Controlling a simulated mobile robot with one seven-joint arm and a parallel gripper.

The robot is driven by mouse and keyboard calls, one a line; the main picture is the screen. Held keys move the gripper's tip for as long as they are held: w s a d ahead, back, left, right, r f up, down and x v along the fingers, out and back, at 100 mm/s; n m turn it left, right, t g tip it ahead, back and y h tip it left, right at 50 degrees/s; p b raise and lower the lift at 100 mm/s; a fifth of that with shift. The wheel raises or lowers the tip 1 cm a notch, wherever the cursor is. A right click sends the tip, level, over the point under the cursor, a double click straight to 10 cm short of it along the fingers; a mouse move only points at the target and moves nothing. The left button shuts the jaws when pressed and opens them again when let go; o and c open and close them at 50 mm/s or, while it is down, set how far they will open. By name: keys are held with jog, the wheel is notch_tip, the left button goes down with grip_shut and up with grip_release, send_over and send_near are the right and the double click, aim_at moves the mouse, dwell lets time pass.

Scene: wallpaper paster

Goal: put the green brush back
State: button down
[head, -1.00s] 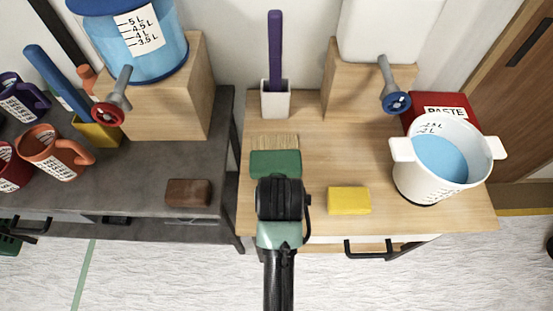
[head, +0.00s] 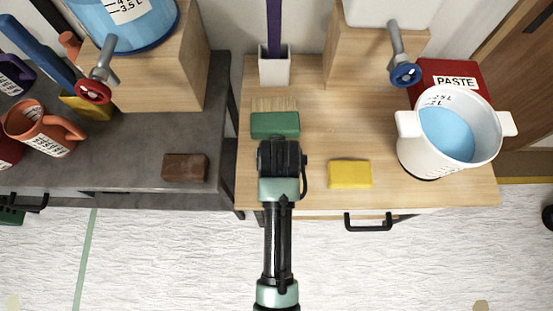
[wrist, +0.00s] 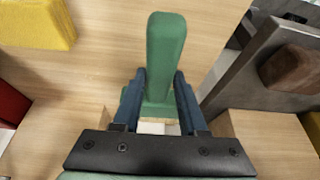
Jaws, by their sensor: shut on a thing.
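The green brush (head: 275,123) shows in the head view over the light wooden table (head: 327,125), its pale bristles toward the back. My gripper (head: 281,141) is just in front of it, fingertips mostly hidden. In the wrist view my gripper (wrist: 160,110) is shut on the green brush (wrist: 166,48), which stands out between the two dark fingers. A white holder (head: 274,71) with a purple-handled tool (head: 274,25) stands behind the brush. I cannot tell whether the brush touches the table.
A yellow sponge (head: 350,174) lies to the right, near the front edge. A white bucket (head: 455,130) of blue liquid and a red paste box (head: 463,77) stand further right. A brown block (head: 185,167) lies on the grey table (head: 137,140). Wooden stands flank the white holder.

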notch_tip(320, 180, down, 4)
jog(key=shift+f, duration=0.1)
jog(key=shift+s+f+p, duration=0.1)
jog(key=shift+f+p, duration=0.2)
jog(key=shift+f, duration=0.2)
jog(key=c, duration=0.9)
grip_release()
jog(key=shift+f, duration=0.1)
jog(key=o, duration=0.5)
jog(key=shift+c, duration=0.2)
